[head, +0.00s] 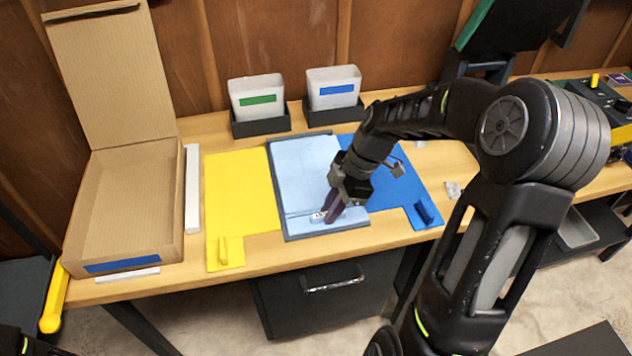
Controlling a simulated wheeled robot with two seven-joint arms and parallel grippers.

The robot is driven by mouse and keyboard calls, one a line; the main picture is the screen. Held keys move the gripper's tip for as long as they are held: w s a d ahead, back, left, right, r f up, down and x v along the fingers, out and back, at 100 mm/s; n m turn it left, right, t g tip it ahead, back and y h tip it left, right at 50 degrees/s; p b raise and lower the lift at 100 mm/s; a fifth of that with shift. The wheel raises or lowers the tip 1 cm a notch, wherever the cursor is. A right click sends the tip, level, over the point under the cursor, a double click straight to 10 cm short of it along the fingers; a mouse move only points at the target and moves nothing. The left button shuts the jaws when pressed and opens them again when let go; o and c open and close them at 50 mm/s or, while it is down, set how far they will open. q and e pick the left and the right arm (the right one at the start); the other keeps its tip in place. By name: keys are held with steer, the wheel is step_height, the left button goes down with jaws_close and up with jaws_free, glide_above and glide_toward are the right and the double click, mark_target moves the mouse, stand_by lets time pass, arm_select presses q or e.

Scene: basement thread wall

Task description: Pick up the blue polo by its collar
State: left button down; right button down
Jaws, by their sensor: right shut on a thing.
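The blue polo (300,168) is a light blue, flat, folded cloth on a grey-edged board (272,190) in the middle of the bench. A small white patch shows at its near edge, beside my fingertips. My right gripper (330,208) reaches down from the right and is shut on the polo at this near edge. The fingers hide the exact spot of the grip, and I cannot make out the collar's shape. The cloth still looks flat on the board. My left gripper is not in view.
A yellow folding panel (240,190) lies left of the board and a blue one (390,185) right of it, both with upright handles. An open cardboard box (130,200) stands at the left. Two labelled bins (256,98) (333,88) stand behind.

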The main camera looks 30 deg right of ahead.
steer(key=shift+r, duration=0.15)
stand_by(0.8)
step_height(320, 180, up, 10)
stand_by(0.3)
stand_by(0.5)
